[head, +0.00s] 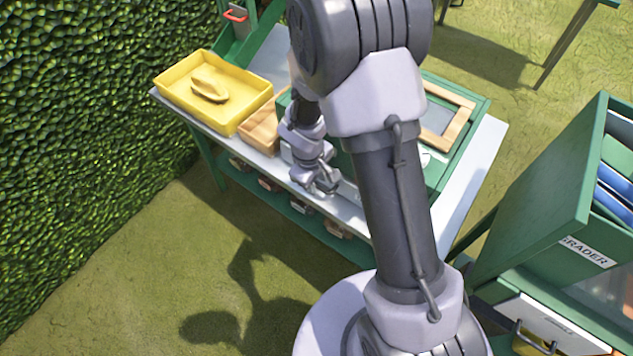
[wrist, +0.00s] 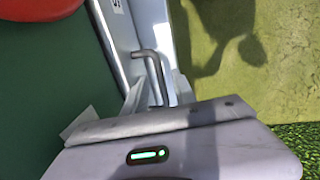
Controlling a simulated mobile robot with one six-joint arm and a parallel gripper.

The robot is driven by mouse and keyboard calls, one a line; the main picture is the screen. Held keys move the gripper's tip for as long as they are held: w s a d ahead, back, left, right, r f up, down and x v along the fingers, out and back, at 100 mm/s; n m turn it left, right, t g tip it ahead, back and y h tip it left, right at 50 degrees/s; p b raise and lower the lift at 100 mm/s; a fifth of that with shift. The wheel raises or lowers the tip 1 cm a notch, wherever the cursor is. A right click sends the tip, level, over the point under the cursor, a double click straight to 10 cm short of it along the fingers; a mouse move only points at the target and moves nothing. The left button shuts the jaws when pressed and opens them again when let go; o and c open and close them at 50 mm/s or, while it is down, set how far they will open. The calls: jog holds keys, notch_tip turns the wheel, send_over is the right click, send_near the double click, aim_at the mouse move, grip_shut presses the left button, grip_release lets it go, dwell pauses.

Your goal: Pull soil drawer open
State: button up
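In the wrist view a grey metal bar handle (wrist: 152,62) sticks out from a pale drawer front (wrist: 118,32). My gripper (head: 325,183) is at the front edge of the table in the head view, beside the green box. Its grey body (wrist: 180,140) fills the bottom of the wrist view and hides the handle's lower end. My arm hides much of the box's front.
A yellow tray (head: 233,110) and a wooden box (head: 262,128) stand left on the table. The green box (head: 468,113) carries a wooden frame (head: 455,128). Small pots line the lower shelf (head: 300,218). A green grader (head: 535,205) stands right, a hedge (head: 70,130) left. Grass in front is clear.

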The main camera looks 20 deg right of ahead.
jog(key=shift+c, duration=0.3)
grip_shut()
dwell(1.1)
